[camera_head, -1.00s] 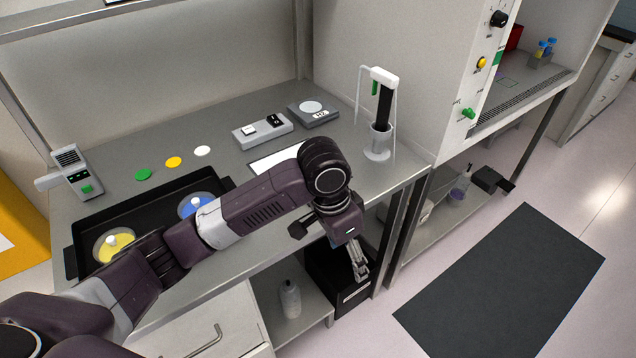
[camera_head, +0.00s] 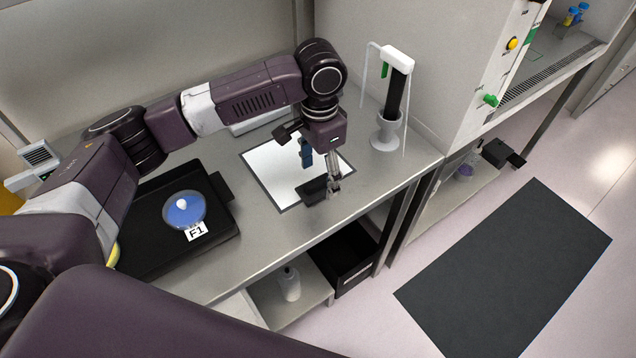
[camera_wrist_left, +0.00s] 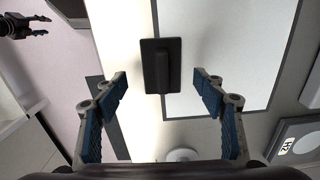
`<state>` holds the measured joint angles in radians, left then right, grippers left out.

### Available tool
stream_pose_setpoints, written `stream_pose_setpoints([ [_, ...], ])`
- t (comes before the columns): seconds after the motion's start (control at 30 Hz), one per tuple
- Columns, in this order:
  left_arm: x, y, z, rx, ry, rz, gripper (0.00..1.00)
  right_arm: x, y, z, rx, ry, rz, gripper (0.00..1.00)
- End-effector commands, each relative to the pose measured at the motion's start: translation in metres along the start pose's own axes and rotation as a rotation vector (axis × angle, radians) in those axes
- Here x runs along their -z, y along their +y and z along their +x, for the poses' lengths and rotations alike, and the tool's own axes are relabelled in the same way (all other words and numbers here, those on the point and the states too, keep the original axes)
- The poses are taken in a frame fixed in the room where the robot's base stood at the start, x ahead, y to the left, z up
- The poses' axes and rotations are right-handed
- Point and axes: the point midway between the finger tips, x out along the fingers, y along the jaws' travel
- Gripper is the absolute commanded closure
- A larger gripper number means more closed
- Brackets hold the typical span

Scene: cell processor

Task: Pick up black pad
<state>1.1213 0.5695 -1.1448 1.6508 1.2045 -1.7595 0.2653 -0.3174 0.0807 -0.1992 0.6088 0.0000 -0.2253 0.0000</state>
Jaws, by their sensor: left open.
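The black pad (camera_head: 313,190) is a small dark rectangular piece with a raised grip bar. It lies at the near edge of the white sheet with a grey border (camera_head: 270,172) on the bench. In the left wrist view the pad (camera_wrist_left: 148,62) shows from above, partly over the sheet's border. My left gripper (camera_head: 320,172) is above the pad, pointing down, open and empty. In the left wrist view its blue-padded fingers (camera_wrist_left: 160,85) are apart, with the pad ahead between them. My right gripper (camera_wrist_left: 38,26) shows small at that view's upper left, its fingers apart.
A black tray (camera_head: 160,258) with a blue-lidded dish (camera_head: 184,208) stands left on the bench. A white stand (camera_head: 386,132) is at the right, beside the cabinet wall. The bench's front edge is close to the pad. A scale (camera_wrist_left: 298,140) shows in the wrist view.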

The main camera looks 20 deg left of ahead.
Motion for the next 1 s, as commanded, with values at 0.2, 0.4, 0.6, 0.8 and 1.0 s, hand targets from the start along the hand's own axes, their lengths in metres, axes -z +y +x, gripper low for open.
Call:
stream_pose_setpoints([
  [0.2,-0.004,0.000,0.027,0.000,-0.001,0.001,0.36,0.013,0.004,-0.008,-0.005,0.019,-0.001,0.60],
  [0.4,-0.003,0.000,0.031,0.001,0.001,0.002,0.36,0.037,0.007,-0.008,-0.008,0.054,-0.001,0.60],
  [0.6,-0.003,0.000,0.031,0.001,0.000,0.002,0.51,0.032,0.006,-0.008,-0.007,0.046,-0.001,0.60],
  [0.8,-0.003,0.000,0.031,0.001,0.000,0.001,0.73,0.020,0.003,-0.008,-0.003,0.030,0.000,0.60],
  [1.0,-0.003,0.000,0.031,0.001,0.001,0.001,0.78,0.019,-0.001,-0.008,0.001,0.027,0.000,0.60],
])
